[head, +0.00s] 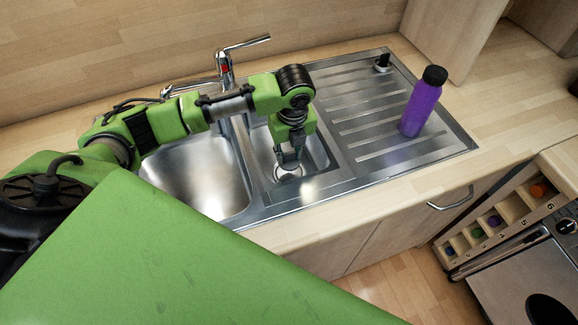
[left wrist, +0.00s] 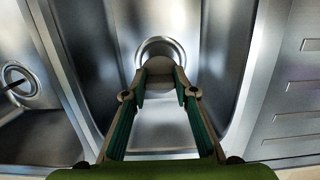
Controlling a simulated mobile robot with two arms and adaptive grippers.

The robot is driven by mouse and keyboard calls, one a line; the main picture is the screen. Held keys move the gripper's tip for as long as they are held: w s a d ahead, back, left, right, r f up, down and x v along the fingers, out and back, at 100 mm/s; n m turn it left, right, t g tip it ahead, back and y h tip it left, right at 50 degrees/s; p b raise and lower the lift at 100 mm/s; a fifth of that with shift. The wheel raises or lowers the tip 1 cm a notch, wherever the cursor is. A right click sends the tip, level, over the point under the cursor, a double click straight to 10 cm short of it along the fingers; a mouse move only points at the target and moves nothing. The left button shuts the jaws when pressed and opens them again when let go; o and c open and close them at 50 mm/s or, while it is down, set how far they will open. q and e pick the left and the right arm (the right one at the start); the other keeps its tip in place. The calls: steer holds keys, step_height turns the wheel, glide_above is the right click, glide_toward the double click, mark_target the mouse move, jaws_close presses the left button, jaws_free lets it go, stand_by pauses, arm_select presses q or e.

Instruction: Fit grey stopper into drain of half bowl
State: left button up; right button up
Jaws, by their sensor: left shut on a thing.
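My left gripper (head: 289,162) reaches down into the half bowl (head: 318,150), the narrow middle basin of the steel sink. In the left wrist view the left gripper (left wrist: 160,92) is shut on the grey stopper (left wrist: 160,68), a round disc held between the fingertips. The round drain (left wrist: 160,46) of the half bowl shows just beyond the stopper, partly covered by it. In the head view the drain (head: 288,173) lies under the fingertips. I cannot tell whether the stopper touches the drain. My right gripper is not in view.
The large bowl (head: 200,175) lies left of the half bowl; its drain (left wrist: 18,80) shows in the left wrist view. A tap (head: 226,70) stands behind. The drainboard (head: 365,125) on the right holds a purple bottle (head: 421,108) and a small black-topped object (head: 382,63).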

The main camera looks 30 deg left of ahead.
mark_target(289, 161)
arm_select(q)
steer(key=shift+f+p, duration=0.3)
steer(key=shift+f, duration=2.65)
steer(key=shift+f, duration=0.15)
steer(key=o, duration=1)
steer(key=r, duration=0.8)
steer(key=s+d+r+b, duration=0.1)
steer(key=r, duration=0.3)
steer(key=shift+r, duration=0.15)
